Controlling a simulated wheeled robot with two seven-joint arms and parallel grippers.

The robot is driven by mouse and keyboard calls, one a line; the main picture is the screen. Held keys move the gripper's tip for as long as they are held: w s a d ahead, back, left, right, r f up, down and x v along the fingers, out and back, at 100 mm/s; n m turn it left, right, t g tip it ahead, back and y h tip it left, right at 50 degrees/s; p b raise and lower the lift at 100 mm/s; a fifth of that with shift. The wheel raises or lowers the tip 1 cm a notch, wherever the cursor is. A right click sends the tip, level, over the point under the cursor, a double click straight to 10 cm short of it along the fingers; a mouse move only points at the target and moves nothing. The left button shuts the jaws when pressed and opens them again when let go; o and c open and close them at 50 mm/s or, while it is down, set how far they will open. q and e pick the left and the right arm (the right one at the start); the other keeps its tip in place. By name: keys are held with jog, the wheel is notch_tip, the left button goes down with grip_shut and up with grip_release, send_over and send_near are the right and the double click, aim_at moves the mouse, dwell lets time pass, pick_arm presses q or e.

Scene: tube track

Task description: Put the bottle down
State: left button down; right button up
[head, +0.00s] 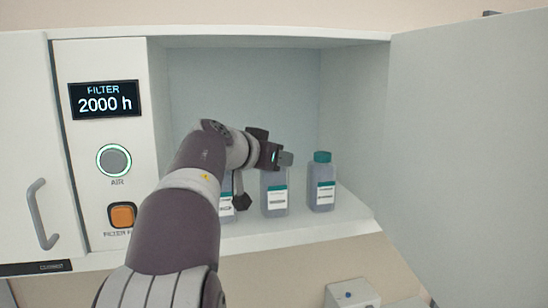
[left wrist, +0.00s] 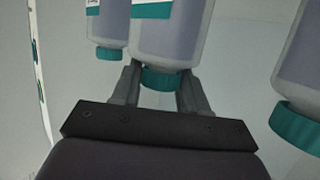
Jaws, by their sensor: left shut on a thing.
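My left gripper (head: 284,158) is inside the open cabinet, shut on the teal cap of the middle bottle (head: 275,192). In the left wrist view, which is upside down, the gripper's fingers (left wrist: 160,88) close on both sides of that cap (left wrist: 167,79). The held bottle is clear grey-blue with a white label and stands upright. Its base is at or very near the shelf (head: 290,230); I cannot tell if it touches. My right gripper is not in view.
A similar bottle (head: 321,185) stands close on the right, apart from the held one. Another bottle (head: 227,203) on the left is mostly hidden by my arm. The open door (head: 470,130) is on the right. A panel with a display (head: 104,99) and buttons is on the left.

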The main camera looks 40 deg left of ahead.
pick_arm(q)
jog(key=shift+s, duration=0.15)
jog(key=shift+a+f, duration=0.1)
jog(key=shift+a, duration=0.1)
jog(key=c, duration=0.8)
grip_release()
jog(key=shift+w+a+f, duration=0.1)
jog(key=shift+w+f, duration=0.05)
jog(key=shift+w, duration=0.25)
jog(key=shift+o, duration=1.1)
jog(key=shift+w+f, duration=0.1)
jog(key=shift+w, duration=0.25)
jog(key=shift+s+d+r, duration=0.2)
jog(key=shift+s, duration=0.1)
jog(key=shift+s+r, duration=0.1)
jog(key=shift+s, duration=0.2)
jog(key=b+v, duration=0.3)
jog(key=v, duration=0.8)
jog(key=shift+s, duration=0.2)
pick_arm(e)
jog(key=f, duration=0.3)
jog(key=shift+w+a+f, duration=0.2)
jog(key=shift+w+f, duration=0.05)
pick_arm(q)
jog(key=shift+w+r, duration=0.1)
